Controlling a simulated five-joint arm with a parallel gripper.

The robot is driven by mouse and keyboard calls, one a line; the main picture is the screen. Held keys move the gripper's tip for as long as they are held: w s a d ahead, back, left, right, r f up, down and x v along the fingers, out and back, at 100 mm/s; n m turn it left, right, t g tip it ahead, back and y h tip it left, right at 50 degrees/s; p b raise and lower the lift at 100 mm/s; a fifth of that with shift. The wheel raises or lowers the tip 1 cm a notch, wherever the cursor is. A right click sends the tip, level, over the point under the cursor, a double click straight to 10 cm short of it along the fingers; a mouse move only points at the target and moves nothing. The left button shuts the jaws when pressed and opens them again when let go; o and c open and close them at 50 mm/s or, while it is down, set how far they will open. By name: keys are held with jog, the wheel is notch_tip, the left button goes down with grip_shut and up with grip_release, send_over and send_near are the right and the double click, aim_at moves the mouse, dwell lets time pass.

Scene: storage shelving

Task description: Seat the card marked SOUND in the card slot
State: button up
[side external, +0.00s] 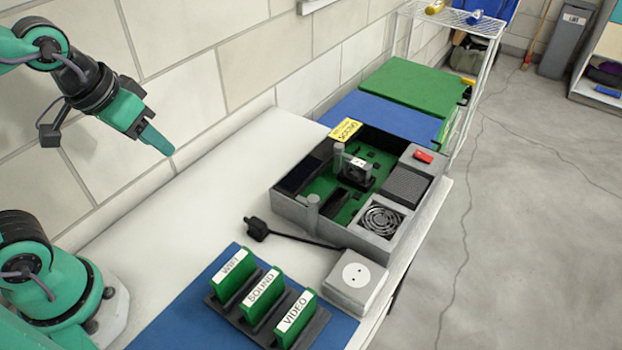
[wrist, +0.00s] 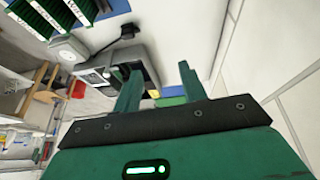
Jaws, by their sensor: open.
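The green card marked SOUND (side external: 262,295) stands upright in the middle of a dark rack (side external: 235,313), between the WIFI card (side external: 233,275) and the VIDEO card (side external: 295,317). The grey case (side external: 285,205) with a green board inside sits further back on the white table. A yellow label reading SOUND (side external: 347,130) is at its far rim; I cannot make out the slot itself. My gripper (side external: 163,148) is raised at the upper left, well apart from the cards and case. In the wrist view my gripper's fingers (wrist: 158,88) are spread with nothing between them.
A black plug (side external: 256,228) on a cable lies on the table, leading toward a white socket box (side external: 355,283) right of the rack. The rack stands on a blue mat (side external: 185,325). The wall runs along the back left. The white table (side external: 190,205) is clear left of the case.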

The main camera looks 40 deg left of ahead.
jog(key=w+d+f+g, duration=0.1)
jog(key=d+f+g, duration=0.1)
jog(key=d, duration=0.4)
jog(key=w+d+f+g, duration=0.1)
jog(key=d+f, duration=0.2)
jog(key=d, duration=0.3)
jog(key=g, duration=0.2)
send_over(261, 287)
jog(key=shift+y, duration=0.3)
notch_tip(261, 287, down, 6)
jog(key=shift+d+r, duration=0.1)
jog(key=shift+f, duration=1.35)
jog(key=shift+f, duration=0.1)
jog(key=shift+f, duration=2.5)
grip_shut()
